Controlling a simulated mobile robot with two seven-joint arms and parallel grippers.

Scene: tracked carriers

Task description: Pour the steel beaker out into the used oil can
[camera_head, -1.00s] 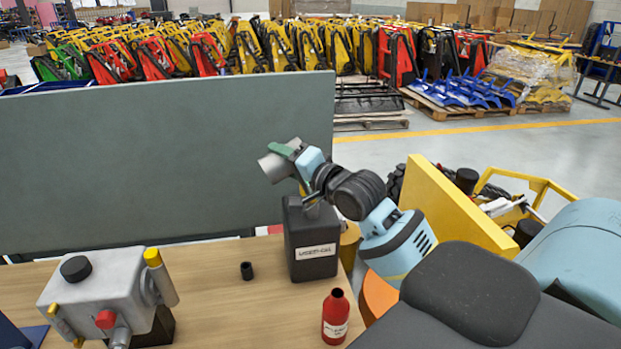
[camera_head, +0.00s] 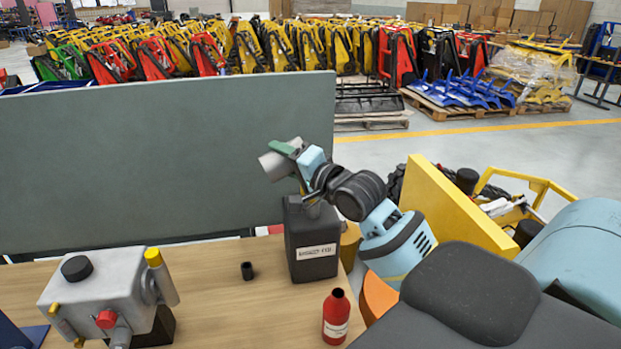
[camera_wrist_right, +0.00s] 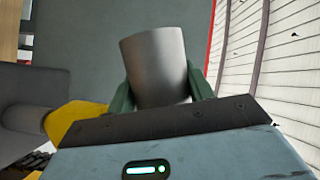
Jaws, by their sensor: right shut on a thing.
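The steel beaker (camera_head: 275,166) is a plain grey metal cylinder, tilted well over, in the air above the used oil can. My right gripper (camera_head: 287,151) is shut on it, with green fingers on either side. In the right wrist view the beaker (camera_wrist_right: 157,65) sits between the fingers (camera_wrist_right: 160,96); its inside does not show. The used oil can (camera_head: 312,240) is a black, upright canister with a white label, standing on the table below the gripper. The gripper and arm partly cover its top, so its opening is not clear. No liquid stream is visible. My left gripper is out of view.
A grey-green panel (camera_head: 160,160) stands behind. Yellow machinery (camera_head: 455,210) is at right.

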